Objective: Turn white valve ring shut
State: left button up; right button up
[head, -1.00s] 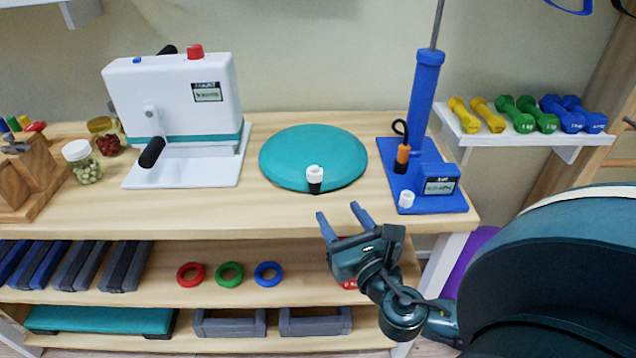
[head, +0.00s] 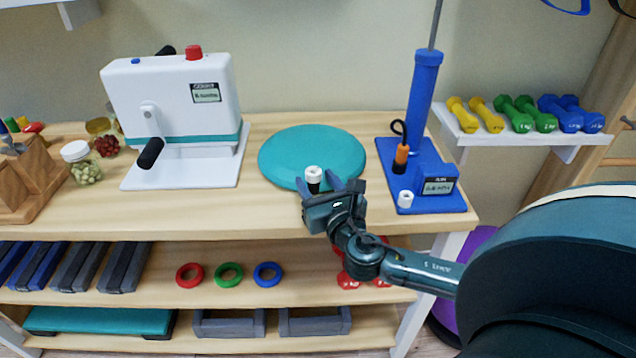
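The white valve ring (head: 314,173) sits on a short black stem at the front edge of a teal balance cushion (head: 305,150) on the wooden table. My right gripper (head: 320,184) is at the ring, its two blue fingers apart, one on each side of the valve. Whether the fingers touch it cannot be made out. A second small white ring-like piece (head: 405,198) is on the blue pump's base. My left gripper is not in view.
A white device (head: 180,115) with a black handle stands at the left. The blue pump (head: 424,100) with an orange-black plug stands right of the cushion. Jars and a wooden block are far left. Dumbbells lie on a wall shelf (head: 480,135). The lower shelf holds coloured rings.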

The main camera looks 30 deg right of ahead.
jog(key=c, duration=0.9)
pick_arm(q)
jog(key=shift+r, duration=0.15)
pick_arm(e)
jog(key=shift+o, duration=0.2)
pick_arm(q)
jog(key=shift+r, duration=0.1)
pick_arm(e)
jog(key=shift+a+r+h, duration=0.1)
jog(key=shift+h, duration=0.2)
